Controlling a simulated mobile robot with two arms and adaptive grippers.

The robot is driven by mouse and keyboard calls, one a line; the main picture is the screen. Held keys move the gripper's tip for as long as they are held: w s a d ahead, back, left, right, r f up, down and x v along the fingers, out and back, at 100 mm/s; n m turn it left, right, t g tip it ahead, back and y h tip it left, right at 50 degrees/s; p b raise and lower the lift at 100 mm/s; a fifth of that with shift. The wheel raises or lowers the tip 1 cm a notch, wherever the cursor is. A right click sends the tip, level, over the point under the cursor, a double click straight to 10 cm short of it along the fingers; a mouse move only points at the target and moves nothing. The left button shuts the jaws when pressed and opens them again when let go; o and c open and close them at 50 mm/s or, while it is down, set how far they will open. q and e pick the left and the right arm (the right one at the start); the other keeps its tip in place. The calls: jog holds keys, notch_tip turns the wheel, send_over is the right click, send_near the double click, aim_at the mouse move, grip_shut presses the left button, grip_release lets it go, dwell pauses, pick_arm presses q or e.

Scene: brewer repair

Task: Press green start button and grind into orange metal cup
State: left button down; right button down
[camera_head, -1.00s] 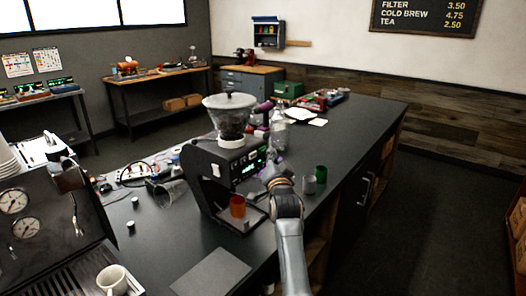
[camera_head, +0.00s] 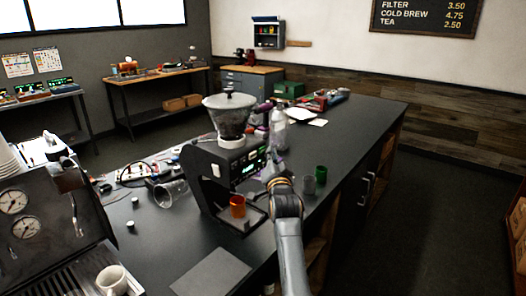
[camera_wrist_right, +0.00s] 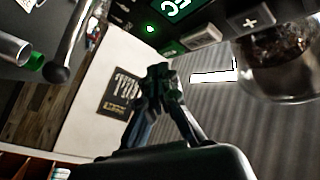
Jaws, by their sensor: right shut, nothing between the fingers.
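The black grinder (camera_head: 213,178) stands on the dark counter with a clear hopper of beans (camera_head: 231,118) on top. The orange metal cup (camera_head: 237,206) stands upright on its tray, under the spout. My right gripper (camera_head: 270,164) is at the grinder's front panel, with its fingers partly hard to make out. In the right wrist view, the closed fingers (camera_wrist_right: 158,78) are empty and below the panel's green display (camera_wrist_right: 178,8) and a small lit green spot (camera_wrist_right: 150,29). Whether they touch the panel cannot be told. My left gripper is out of view.
A grey cup (camera_head: 309,185) and a green cup (camera_head: 321,174) stand right of my right gripper. A grey mat (camera_head: 210,274) lies in front.

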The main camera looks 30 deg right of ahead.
jog(key=shift+w+a, duration=0.15)
jog(key=shift+w, duration=0.15)
jog(key=shift+w+a, duration=0.15)
jog(key=shift+w, duration=0.2)
dwell(0.6)
jog(key=shift+s, duration=0.15)
jog(key=shift+s+d+p, duration=0.3)
jog(key=shift+s+p, duration=0.05)
jog(key=shift+s, duration=0.25)
jog(key=shift+s+d+p, duration=0.25)
jog(key=shift+s+p, duration=0.3)
jog(key=s+p, duration=0.1)
jog(key=s+d, duration=0.1)
jog(key=s, duration=0.1)
jog(key=shift+s+d+p, duration=0.2)
jog(key=shift+s+p, duration=0.05)
jog(key=shift+p, duration=0.1)
